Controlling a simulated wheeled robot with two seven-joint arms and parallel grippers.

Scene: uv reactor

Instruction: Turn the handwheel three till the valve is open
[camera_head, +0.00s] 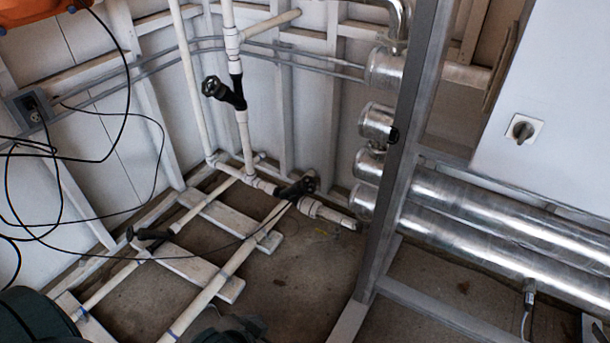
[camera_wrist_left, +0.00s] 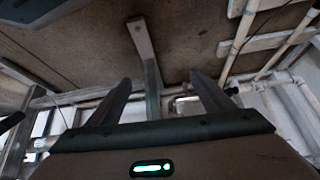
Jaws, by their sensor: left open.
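Three black valves with handwheels show in the head view. One handwheel (camera_head: 212,86) is on the upright white pipe near the back wall. Another black valve (camera_head: 297,188) is low on the pipes near the corner, and a third (camera_head: 150,234) is on the floor pipes at left. I cannot tell which is number three, or how far any is turned. My left gripper (camera_wrist_left: 162,85) shows in the left wrist view with its two dark fingers apart and nothing between them. No handwheel is clear in that view. My right gripper is not in view.
A grey metal post (camera_head: 398,150) stands right of the pipes, with shiny silver pipes (camera_head: 500,235) behind it. A white cabinet (camera_head: 560,110) with a knob is at right. Black cables (camera_head: 120,157) hang at left. Bare floor (camera_head: 290,275) lies in front of the corner.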

